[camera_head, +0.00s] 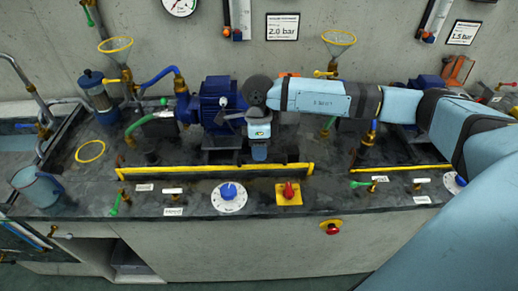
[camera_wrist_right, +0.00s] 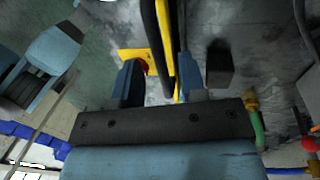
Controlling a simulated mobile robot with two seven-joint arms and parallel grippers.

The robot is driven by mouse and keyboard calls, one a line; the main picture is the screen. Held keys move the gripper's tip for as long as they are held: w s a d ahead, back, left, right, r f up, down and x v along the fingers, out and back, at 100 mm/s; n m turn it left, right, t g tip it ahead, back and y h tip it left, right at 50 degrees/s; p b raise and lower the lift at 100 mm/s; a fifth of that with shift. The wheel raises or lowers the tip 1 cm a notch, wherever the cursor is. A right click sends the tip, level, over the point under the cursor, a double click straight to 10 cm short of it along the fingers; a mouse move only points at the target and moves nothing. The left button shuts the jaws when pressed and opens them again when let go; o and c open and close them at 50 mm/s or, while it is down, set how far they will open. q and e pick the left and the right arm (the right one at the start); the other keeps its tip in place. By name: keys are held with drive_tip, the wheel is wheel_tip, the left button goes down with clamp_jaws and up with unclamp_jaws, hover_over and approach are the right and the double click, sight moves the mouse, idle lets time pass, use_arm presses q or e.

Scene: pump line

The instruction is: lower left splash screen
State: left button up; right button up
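The left splash screen (camera_head: 215,170) is a low dark panel with a yellow top edge, standing along the bench in front of the blue pump. My right gripper (camera_head: 259,152) points down at this edge, right of its middle. In the right wrist view, its fingers (camera_wrist_right: 158,84) are apart, with the screen's yellow bar (camera_wrist_right: 162,45) running between them. The fingers do not clearly touch the bar. My left gripper does not show in the head view.
The blue pump (camera_head: 217,100) stands behind the screen. A blue dial (camera_head: 229,196) and a red knob on a yellow plate (camera_head: 289,192) lie in front. A second yellow-edged screen (camera_head: 400,168) is at right. A bucket (camera_head: 37,187) stands at far left.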

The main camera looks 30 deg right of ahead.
sight(259, 166)
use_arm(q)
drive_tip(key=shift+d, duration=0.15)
use_arm(e)
drive_tip(key=shift+f, duration=0.3)
clamp_jaws()
drive_tip(key=shift+s+f, duration=0.1)
wheel_tip(259, 166, down, 4)
drive_tip(key=b, duration=0.2)
drive_tip(key=shift+b, duration=0.4)
drive_tip(key=shift+f, duration=0.2)
drive_tip(key=shift+s+r, duration=0.1)
drive_tip(key=shift+r, duration=0.05)
unclamp_jaws()
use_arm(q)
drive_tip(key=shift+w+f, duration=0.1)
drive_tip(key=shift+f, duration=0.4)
